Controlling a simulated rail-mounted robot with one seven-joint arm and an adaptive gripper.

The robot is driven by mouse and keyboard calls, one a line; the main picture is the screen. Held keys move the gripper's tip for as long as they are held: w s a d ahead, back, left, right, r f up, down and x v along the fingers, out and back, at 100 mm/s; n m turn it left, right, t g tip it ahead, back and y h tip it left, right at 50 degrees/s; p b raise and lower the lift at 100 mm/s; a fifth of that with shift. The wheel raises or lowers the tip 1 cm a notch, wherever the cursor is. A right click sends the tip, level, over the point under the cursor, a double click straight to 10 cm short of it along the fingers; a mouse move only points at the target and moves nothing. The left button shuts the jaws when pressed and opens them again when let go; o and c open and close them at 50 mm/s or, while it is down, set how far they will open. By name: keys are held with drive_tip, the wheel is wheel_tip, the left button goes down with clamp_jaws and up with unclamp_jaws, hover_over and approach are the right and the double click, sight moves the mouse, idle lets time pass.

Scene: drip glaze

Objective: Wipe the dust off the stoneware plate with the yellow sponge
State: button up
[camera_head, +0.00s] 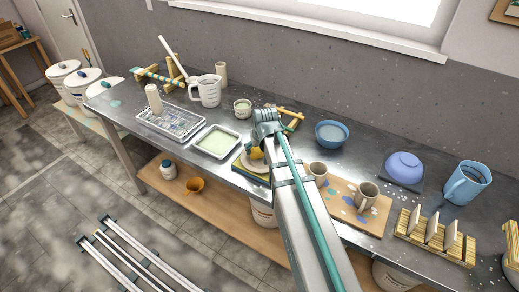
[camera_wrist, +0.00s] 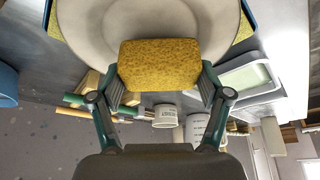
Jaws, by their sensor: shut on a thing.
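My gripper (camera_wrist: 161,78) is shut on the yellow sponge (camera_wrist: 159,63), with one finger at each side of it. The pale stoneware plate (camera_wrist: 88,27) lies just beyond the sponge in the wrist view, and the sponge overlaps its face. I cannot tell whether the sponge touches it. The plate rests on a yellow surface with a dark blue edge (camera_wrist: 51,14). In the head view my arm covers most of the plate, and a bit of yellow sponge (camera_head: 256,153) shows beside it. Dust on the plate is not clear.
A tray with pale green glaze (camera_head: 216,141) stands left of the plate. Behind are a small cup (camera_head: 242,108) and a blue bowl (camera_head: 331,133). Right are mugs on a paint-spotted board (camera_head: 340,205) and a wooden rack (camera_head: 434,236). A white jug (camera_head: 207,90) stands further left.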

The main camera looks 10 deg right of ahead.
drive_tip(key=shift+r+p, duration=1.85)
drive_tip(key=shift+r, duration=1.35)
